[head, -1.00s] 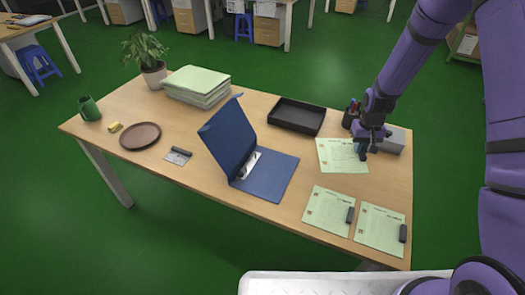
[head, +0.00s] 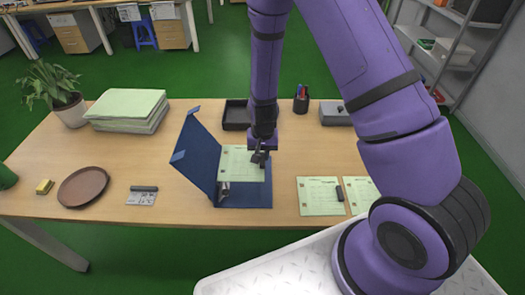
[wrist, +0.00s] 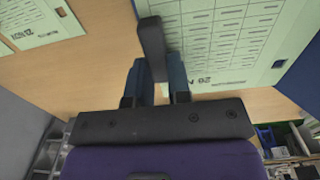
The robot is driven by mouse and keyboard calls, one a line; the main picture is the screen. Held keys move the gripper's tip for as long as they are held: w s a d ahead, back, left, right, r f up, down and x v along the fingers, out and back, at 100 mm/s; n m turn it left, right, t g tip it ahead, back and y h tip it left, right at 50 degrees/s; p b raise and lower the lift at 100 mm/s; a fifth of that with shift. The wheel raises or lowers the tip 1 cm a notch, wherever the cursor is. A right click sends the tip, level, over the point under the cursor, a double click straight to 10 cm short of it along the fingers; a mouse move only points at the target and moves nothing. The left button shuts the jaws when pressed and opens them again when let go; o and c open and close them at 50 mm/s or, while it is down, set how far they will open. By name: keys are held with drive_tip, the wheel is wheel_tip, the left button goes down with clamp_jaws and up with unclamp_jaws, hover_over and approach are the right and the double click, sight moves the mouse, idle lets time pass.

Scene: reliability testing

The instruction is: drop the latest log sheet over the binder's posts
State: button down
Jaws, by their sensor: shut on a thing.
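The blue binder (head: 195,155) lies open on the table, its cover raised to the left and its base (head: 250,198) flat. Its metal post mechanism (head: 224,188) shows by the hinge, partly hidden. A pale green log sheet (head: 240,163) is over the upper part of the base; it also fills the upper right of the wrist view (wrist: 225,35). My gripper (head: 261,157) is at the sheet's right side, shut on a dark grey block (wrist: 150,45) at the sheet's edge. Whether the sheet touches the posts, I cannot tell. Its holes' alignment is unclear.
Another log sheet (head: 317,196) with a dark block lies right of the binder, and a further sheet (head: 358,190) is partly behind my arm. A black tray (head: 235,115) stands behind the binder. A hole punch (head: 143,195) and brown plate (head: 83,187) are left.

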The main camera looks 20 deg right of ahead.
drive_tip(key=shift+f, duration=2.1)
drive_tip(key=shift+f, duration=2.15)
idle(1.0)
drive_tip(key=c, duration=1)
unclamp_jaws()
wheel_tip(320, 180, up, 11)
drive_tip(key=shift+f, duration=0.1)
